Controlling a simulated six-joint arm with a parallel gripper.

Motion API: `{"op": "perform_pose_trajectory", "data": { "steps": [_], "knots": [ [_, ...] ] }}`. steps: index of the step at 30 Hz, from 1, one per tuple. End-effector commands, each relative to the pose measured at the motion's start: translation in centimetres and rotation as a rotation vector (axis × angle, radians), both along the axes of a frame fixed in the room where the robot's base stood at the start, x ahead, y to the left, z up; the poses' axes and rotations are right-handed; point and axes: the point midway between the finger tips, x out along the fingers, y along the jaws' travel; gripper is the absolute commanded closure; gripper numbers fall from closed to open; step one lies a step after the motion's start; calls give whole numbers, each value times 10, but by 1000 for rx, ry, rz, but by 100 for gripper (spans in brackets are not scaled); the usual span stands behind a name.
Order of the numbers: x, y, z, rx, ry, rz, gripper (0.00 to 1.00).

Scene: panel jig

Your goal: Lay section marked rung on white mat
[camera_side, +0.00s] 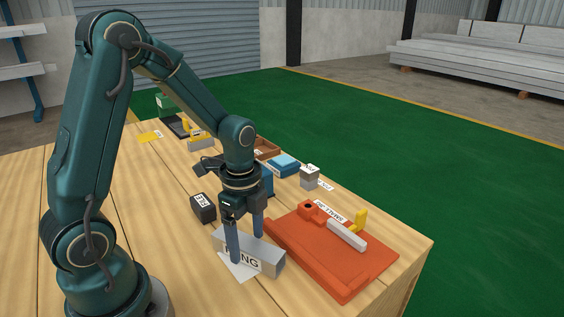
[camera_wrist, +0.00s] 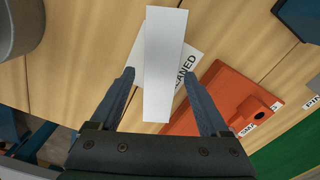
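The grey section (camera_side: 268,259) is a long rectangular bar with "RUNG" partly readable on its side, in the side view. It lies over the white mat (camera_side: 236,272), whose edges show beside and in front of it. My gripper (camera_side: 247,248) points down with one finger on each long side of the section. In the wrist view its fingers (camera_wrist: 158,74) stand apart, with a gap showing on the left side. The section's underside is hidden.
An orange panel (camera_side: 315,262) with a light bar (camera_side: 347,235) and a yellow upright piece (camera_side: 359,221) lies to the right. A dark labelled block (camera_side: 203,208) stands behind left. Blue (camera_side: 284,165) and grey (camera_side: 309,178) blocks sit farther back. The table's left side is clear.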

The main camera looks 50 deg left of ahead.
Motion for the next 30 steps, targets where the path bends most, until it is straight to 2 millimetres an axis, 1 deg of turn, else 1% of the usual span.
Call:
{"op": "perform_pose_trajectory", "data": {
  "steps": [4, 8, 15, 21, 25, 30],
  "knots": [
    [0, 0, 5, 1, -2, 0, 21],
    [2, 0, 20, 2, -7, 0, 21],
    [1, 0, 68, 2, -10, 0, 21],
    [1, 0, 102, 2, -7, 0, 21],
    [1, 0, 115, 1, -4, 0, 21],
    [-2, -2, 125, 3, -13, 26, 21]
  ]
}}
